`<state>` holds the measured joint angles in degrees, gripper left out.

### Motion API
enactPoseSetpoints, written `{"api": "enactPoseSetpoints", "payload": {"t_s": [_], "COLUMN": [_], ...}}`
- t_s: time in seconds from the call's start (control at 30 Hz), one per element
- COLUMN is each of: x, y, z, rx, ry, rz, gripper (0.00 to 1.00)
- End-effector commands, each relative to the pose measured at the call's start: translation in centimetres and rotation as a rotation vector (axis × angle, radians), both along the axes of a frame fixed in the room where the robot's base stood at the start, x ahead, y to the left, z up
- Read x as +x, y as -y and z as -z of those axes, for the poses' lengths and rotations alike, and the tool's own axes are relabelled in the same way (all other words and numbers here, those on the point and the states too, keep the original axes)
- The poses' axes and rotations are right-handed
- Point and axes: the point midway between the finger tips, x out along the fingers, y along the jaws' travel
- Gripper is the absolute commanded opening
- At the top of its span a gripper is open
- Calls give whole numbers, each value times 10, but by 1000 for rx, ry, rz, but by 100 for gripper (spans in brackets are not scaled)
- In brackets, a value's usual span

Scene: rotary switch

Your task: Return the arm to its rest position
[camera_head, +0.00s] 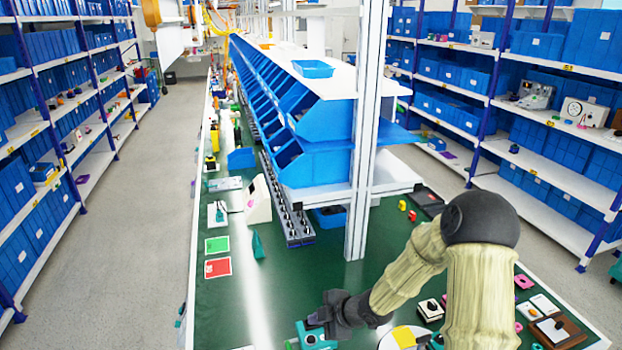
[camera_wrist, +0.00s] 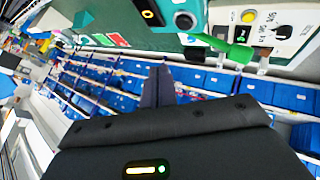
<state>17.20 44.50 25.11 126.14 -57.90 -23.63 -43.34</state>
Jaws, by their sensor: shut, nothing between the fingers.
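My arm reaches in from the lower right of the head view, bent over the green bench. My gripper (camera_head: 318,320) is at the bottom edge of that view, close to a teal box (camera_head: 314,338). Whether they touch is not clear. In the wrist view my gripper's dark fingers (camera_wrist: 158,86) are together with nothing between them. A white panel (camera_wrist: 303,14) shows at the top right there, with a black rotary knob (camera_wrist: 283,32) and a yellow button (camera_wrist: 249,16). My gripper is apart from the knob.
Blue bins (camera_head: 318,165) fill the rack at the back. Small devices, including a brown-based one (camera_head: 556,332), lie to the right of my arm.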

Motion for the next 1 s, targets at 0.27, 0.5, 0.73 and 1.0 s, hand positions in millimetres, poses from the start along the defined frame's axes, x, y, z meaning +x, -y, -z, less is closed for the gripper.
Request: {"api": "enactPoseSetpoints", "payload": {"t_s": [0.27,0.5,0.73,1.0], "x": [-20,-69,-137,-182], "y": [56,111,137,138], "z": [-28,-71,-109,-125], "rx": [-132,-152,-31,97], "ry": [-178,-363,-554,-706], "rz": [378,889,1369,1635], "gripper": [0,0,0,0]}}
